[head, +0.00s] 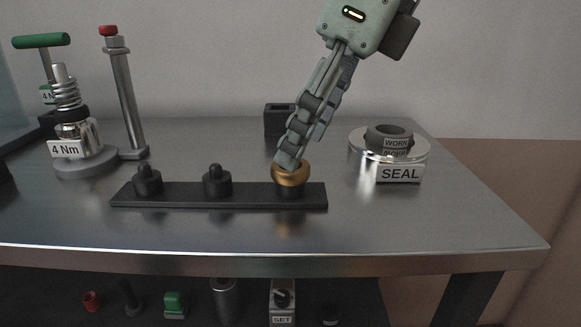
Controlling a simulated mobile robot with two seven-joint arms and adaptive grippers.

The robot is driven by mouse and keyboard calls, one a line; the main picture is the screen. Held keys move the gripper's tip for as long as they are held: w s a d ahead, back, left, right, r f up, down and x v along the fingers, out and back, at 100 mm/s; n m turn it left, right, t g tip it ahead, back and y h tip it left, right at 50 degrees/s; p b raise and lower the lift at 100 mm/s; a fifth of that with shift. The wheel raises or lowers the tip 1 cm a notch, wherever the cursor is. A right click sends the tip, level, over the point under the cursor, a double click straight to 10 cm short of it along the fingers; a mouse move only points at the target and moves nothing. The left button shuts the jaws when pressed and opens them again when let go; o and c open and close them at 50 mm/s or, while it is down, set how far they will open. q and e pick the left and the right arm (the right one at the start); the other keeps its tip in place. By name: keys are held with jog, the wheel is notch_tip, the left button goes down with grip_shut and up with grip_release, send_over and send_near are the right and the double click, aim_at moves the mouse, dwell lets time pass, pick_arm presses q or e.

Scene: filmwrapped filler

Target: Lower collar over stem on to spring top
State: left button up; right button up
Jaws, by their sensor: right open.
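A brass-coloured collar (291,177) sits over the right-hand post of a black rack (250,198). My right gripper (288,162) points down at it from above, its fingertips at the collar's top rim. Its jaws are open, and I cannot tell whether they touch the collar. At the left, a metal stem (59,71) stands upright with a coil spring (67,94) around it. This is on a metal body with a "4 Nm" label (66,149) and a grey round base (87,168). The stem's top shows no collar. My left gripper is out of view.
A red-topped metal post (124,90) and a green-handled tool (41,41) stand close to the stem. Two black knobbed posts (217,182) fill the rack's other places. A "SEAL" dish (361,155) holds a grey worn ring (376,140). The front of the table (400,225) is clear.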

jog(key=shift+x, duration=1.55)
jog(key=shift+w+r, duration=0.1)
jog(key=shift+c, duration=0.6)
jog(key=c, duration=1.2)
